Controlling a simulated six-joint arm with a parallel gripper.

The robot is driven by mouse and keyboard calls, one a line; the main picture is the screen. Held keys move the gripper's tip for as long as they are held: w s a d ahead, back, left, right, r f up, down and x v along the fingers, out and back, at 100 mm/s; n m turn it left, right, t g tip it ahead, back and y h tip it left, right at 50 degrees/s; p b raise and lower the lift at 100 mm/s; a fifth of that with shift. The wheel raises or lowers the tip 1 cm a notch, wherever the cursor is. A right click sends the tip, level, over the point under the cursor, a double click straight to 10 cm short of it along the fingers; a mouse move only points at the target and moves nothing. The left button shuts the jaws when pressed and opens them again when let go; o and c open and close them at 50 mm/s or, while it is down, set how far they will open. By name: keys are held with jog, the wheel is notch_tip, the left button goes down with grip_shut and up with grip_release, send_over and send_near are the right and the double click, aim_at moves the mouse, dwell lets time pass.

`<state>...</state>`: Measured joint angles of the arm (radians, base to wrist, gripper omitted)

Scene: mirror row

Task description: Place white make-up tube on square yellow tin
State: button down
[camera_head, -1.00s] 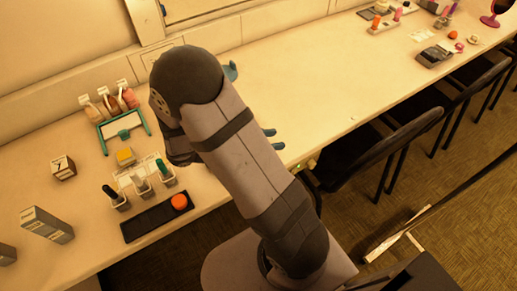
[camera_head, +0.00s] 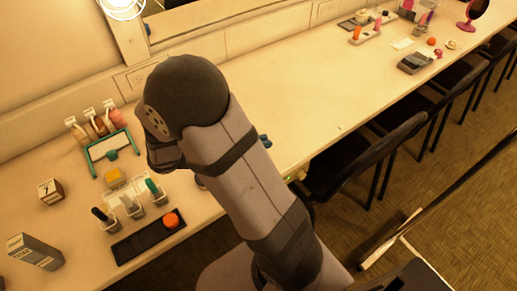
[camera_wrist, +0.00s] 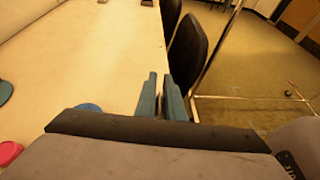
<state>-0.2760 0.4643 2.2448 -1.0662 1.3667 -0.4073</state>
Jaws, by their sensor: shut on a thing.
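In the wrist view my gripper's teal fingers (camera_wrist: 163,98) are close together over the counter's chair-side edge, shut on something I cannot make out. My gripper is to the right of the tin.
A black tray (camera_head: 148,241) with an orange round item (camera_head: 171,220) lies at the front edge. Boxes stand at the left and bottles (camera_head: 98,124) behind the mirror. Black chairs (camera_head: 362,165) line the counter. The counter right of my arm is largely clear.

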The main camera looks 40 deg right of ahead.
notch_tip(320, 180, up, 5)
jog(key=shift+f, duration=0.1)
jog(key=shift+a, duration=0.1)
